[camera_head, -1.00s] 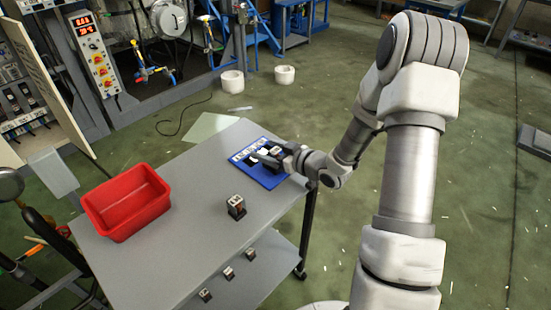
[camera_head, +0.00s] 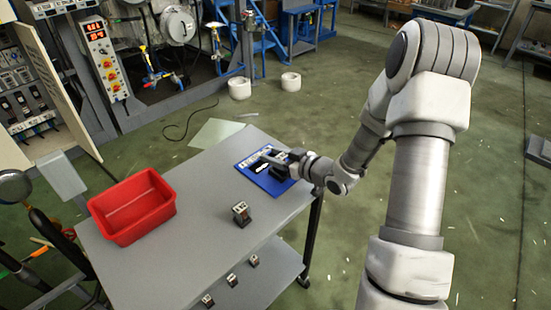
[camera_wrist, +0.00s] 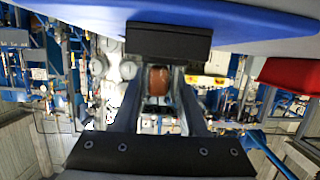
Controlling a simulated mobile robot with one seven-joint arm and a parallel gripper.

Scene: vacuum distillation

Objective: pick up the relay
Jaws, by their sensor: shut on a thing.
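My gripper (camera_head: 272,166) is low over the blue mat (camera_head: 284,188) at the far right of the grey table. In the wrist view its two fingers (camera_wrist: 160,98) are closed around a small block, the relay, with a brownish face (camera_wrist: 159,80). A dark block (camera_wrist: 168,42) shows just beyond the fingertips against the blue mat. I cannot tell whether it is part of the held piece. In the head view the fingers and wrist partly hide the held piece. Another small dark block with a light top (camera_head: 241,214) stands on the table, apart from my gripper.
A red open bin (camera_head: 133,206) stands on the left of the grey table (camera_head: 190,250). Several small blocks (camera_head: 231,280) sit on the lower shelf. The table between bin and mat is mostly clear. A control panel (camera_head: 107,60) stands behind at the left.

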